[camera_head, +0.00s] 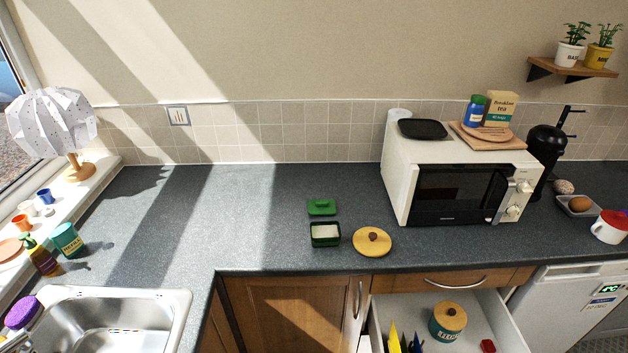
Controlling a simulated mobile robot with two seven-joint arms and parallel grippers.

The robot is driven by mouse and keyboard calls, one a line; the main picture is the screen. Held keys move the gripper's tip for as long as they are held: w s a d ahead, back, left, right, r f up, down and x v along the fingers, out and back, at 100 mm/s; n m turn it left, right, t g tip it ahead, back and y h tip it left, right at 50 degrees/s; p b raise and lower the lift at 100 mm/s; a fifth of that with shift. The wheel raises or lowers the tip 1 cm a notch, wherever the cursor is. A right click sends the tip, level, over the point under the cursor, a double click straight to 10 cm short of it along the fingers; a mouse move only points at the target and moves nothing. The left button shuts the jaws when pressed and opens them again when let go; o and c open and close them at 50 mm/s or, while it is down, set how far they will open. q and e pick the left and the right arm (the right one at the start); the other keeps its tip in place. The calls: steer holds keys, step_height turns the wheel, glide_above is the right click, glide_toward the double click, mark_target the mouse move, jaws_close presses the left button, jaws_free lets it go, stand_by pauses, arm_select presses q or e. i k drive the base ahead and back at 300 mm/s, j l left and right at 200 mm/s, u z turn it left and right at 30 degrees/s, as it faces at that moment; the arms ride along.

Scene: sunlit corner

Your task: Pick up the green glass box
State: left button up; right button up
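A small dark green box (325,241), open at the top with something pale inside, stands on the dark worktop near its front edge. It looks like the green glass box. A green lid (322,207) with a raised handle lies just behind it on the worktop, apart from it. Neither of my grippers shows in the head view.
A round wooden lid (368,246) with a brown knob lies right of the box. A white microwave (398,186) stands further right. Below, an open drawer (496,318) holds a teal jar (447,326). A sink (120,325) is at left. The worktop (250,205) left of the box is clear.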

mark_target(323, 234)
steer(key=i+j+z, duration=1.3)
steer(key=j, duration=0.25)
steer(key=i+j+z, duration=0.15)
steer(key=j+z, duration=0.15)
steer(key=j, duration=0.2)
